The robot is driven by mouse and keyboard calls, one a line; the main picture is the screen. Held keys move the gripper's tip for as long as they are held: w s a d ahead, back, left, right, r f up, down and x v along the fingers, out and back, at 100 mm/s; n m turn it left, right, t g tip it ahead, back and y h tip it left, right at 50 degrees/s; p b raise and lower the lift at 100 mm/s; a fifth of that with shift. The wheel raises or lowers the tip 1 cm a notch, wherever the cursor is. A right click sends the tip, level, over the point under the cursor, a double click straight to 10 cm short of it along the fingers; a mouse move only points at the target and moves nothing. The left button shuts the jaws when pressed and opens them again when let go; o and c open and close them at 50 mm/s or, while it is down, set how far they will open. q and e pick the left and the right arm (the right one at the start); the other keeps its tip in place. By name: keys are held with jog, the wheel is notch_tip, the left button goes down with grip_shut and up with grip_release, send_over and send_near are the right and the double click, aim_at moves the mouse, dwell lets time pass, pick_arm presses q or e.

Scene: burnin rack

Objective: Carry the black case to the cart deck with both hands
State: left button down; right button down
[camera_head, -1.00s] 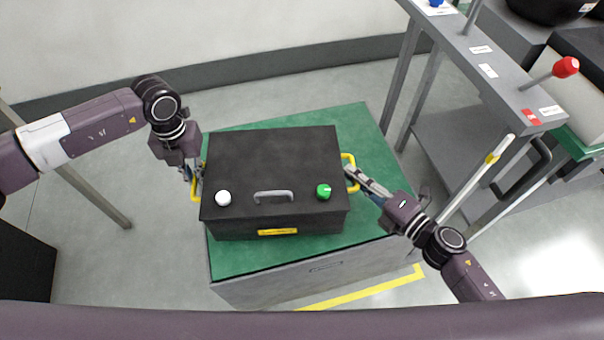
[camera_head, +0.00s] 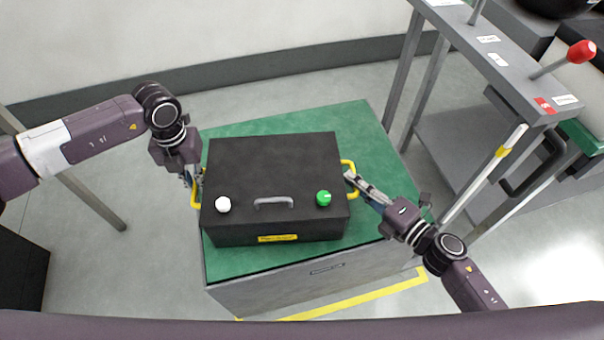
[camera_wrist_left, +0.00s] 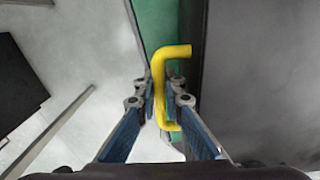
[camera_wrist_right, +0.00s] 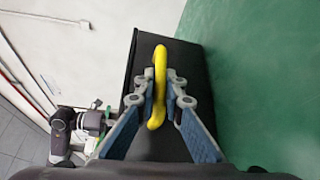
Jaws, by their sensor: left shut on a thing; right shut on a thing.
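The black case (camera_head: 272,170) is above a green-topped grey block (camera_head: 225,265) in the head view; I cannot tell whether it touches the top. It has a grey lid handle, a white knob and a green knob. My left gripper (camera_head: 197,182) is shut on the yellow handle at the case's left side, and the handle shows between its fingers in the left wrist view (camera_wrist_left: 160,85). My right gripper (camera_head: 350,177) is shut on the right yellow handle, which also shows in the right wrist view (camera_wrist_right: 158,85).
A grey cart (camera_head: 500,75) with a lower shelf and a red-knobbed lever (camera_head: 580,52) stands at the right. A yellow floor line (camera_head: 350,297) runs in front of the block. Open floor lies between the block and the back wall.

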pick_arm(q)
jog(key=c, duration=2.2)
grip_release()
jog(key=shift+a+f, duration=0.1)
jog(key=shift+a, duration=0.05)
pick_arm(e)
jog(key=c, duration=2.2)
grip_release()
jog(key=shift+d+f, duration=0.1)
pick_arm(q)
jog(key=shift+o, duration=0.8)
pick_arm(e)
jog(key=shift+o, duration=0.8)
pick_arm(q)
notch_tip(320, 180, up, 11)
pick_arm(e)
jog(key=shift+s, duration=0.1)
pick_arm(q)
jog(key=shift+r, duration=0.5)
pick_arm(e)
jog(key=v, duration=1.1)
jog(key=shift+s+d, duration=0.25)
jog(key=shift+s, duration=0.1)
